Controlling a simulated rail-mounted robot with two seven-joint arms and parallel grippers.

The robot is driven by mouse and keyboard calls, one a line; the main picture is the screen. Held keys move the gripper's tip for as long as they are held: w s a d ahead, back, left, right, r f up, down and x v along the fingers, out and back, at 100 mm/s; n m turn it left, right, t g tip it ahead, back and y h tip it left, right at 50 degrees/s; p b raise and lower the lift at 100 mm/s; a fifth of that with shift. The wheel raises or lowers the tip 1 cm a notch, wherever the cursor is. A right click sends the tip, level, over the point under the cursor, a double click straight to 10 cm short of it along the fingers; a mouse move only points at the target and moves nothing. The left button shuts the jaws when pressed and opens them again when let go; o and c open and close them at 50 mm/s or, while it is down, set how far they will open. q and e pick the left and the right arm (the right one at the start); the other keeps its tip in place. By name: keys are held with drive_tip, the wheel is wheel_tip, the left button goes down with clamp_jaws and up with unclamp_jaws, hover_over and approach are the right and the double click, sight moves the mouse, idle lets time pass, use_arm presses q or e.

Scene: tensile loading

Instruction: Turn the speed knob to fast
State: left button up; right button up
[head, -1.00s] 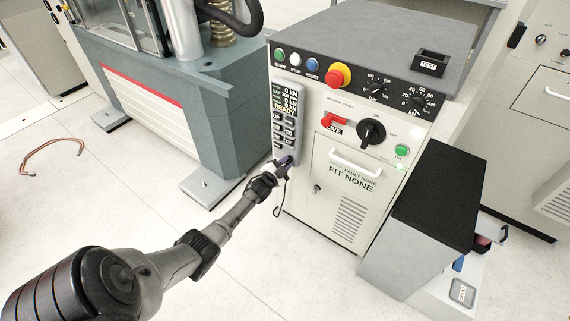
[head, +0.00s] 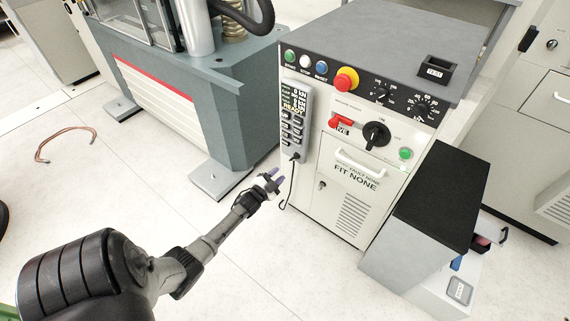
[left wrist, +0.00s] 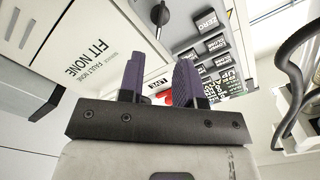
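The control cabinet's front panel holds a small black knob (head: 381,94) and, to its right, a black dial with numbers (head: 423,109). A larger black rotary switch (head: 376,135) sits below them. The labels are too small to tell which one is the speed knob. My left gripper (head: 273,179) is left of the cabinet, below the handheld pendant (head: 294,120), and apart from the knobs. In the left wrist view its purple fingers (left wrist: 158,80) stand apart with nothing between them. My right gripper is not in view.
The pendant, with its buttons (left wrist: 208,22) and hanging cable, is on the cabinet's left front. A red lever (head: 340,121), a red stop button (head: 346,79) and a door handle (head: 353,160) stick out nearby. A grey test machine (head: 190,100) stands left.

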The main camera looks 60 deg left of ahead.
use_arm(q)
drive_tip(key=shift+p+v, duration=0.55)
drive_tip(key=shift+v, duration=1.45)
drive_tip(key=shift+w, duration=0.1)
